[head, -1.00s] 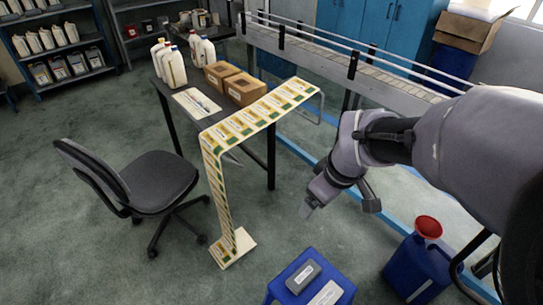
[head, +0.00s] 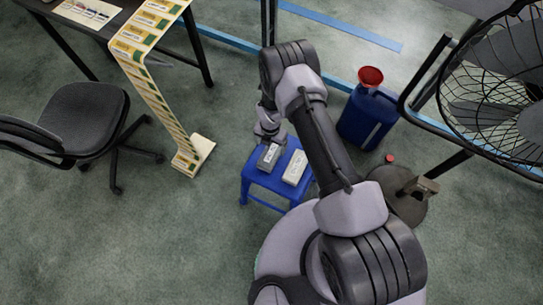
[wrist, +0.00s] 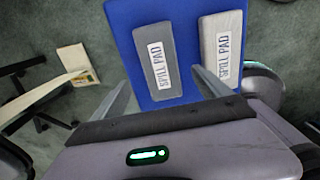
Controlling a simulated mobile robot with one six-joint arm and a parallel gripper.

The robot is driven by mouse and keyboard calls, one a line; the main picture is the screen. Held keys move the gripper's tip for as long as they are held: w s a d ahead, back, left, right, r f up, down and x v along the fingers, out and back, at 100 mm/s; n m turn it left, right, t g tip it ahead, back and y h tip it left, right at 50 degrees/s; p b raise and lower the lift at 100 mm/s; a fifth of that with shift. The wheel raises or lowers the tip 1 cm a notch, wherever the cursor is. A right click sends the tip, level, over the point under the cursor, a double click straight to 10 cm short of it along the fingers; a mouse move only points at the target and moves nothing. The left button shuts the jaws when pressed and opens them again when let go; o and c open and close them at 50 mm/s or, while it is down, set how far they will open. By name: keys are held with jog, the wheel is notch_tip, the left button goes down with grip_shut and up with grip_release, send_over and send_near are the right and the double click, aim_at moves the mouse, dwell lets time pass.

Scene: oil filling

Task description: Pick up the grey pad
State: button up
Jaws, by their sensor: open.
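The grey pad (head: 269,158), dark grey with a white "SPILL PAD" label, lies flat on a small blue stool (head: 263,187). In the wrist view the grey pad (wrist: 158,72) is ahead of my gripper and lies between the lines of its two fingers. A paler, whitish pad (head: 295,167) with the same label lies to its right, and it also shows in the wrist view (wrist: 222,45). My gripper (wrist: 160,76) is open and empty. In the head view my gripper (head: 268,138) is by the far end of the grey pad; its fingertips are hard to make out there.
A blue can (head: 365,122) with a red funnel (head: 370,77) stands right of the stool. A fan (head: 495,85) is at the far right. A label strip (head: 150,70) hangs from the table to the floor on the left, near a black chair (head: 82,122). Floor left of the stool is clear.

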aim_at(271, 153)
notch_tip(271, 153, down, 8)
jog(key=b, duration=0.3)
jog(key=shift+d+b, duration=0.1)
jog(key=shift+b, duration=0.25)
jog(key=shift+r, duration=0.15)
jog(key=c, duration=1.6)
notch_tip(271, 153, up, 10)
jog(key=p, duration=0.4)
jog(key=shift+p, duration=0.4)
